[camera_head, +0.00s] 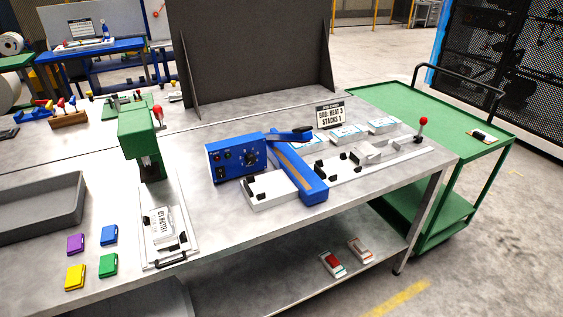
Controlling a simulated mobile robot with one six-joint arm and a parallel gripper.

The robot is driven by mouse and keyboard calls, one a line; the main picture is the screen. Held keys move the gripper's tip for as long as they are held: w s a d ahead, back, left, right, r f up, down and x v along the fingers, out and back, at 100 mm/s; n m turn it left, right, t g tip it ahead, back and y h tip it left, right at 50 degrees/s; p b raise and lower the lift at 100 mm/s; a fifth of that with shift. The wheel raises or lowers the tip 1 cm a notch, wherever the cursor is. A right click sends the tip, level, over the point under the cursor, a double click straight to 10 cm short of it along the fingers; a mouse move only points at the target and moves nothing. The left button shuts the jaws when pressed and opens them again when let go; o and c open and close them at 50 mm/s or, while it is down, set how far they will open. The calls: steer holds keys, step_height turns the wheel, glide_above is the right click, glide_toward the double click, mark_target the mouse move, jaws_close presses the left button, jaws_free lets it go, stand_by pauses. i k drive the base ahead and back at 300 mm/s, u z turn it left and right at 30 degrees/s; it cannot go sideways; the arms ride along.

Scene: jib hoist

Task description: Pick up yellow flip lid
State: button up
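The yellow flip lid (75,277) lies flat on the grey workbench near its front left edge. It is a small block-like piece in a loose cluster with a purple lid (76,244) behind it, a green lid (108,265) to its right and a blue lid (109,235) behind and to the right. The pieces lie apart from one another. Nothing covers the yellow lid. My gripper is not in the picture.
A grey tray (40,232) stands behind and left of the lids. A green press (140,135) with a red knob and a white plate (168,238) stand to the right. Farther right are a blue control box (236,158) and white fixtures. Bare bench surrounds the lids.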

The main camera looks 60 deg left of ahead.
mark_target(75, 277)
steer(key=u, duration=2.95)
steer(key=k, duration=0.85)
steer(key=i, duration=0.85)
steer(key=u, duration=0.05)
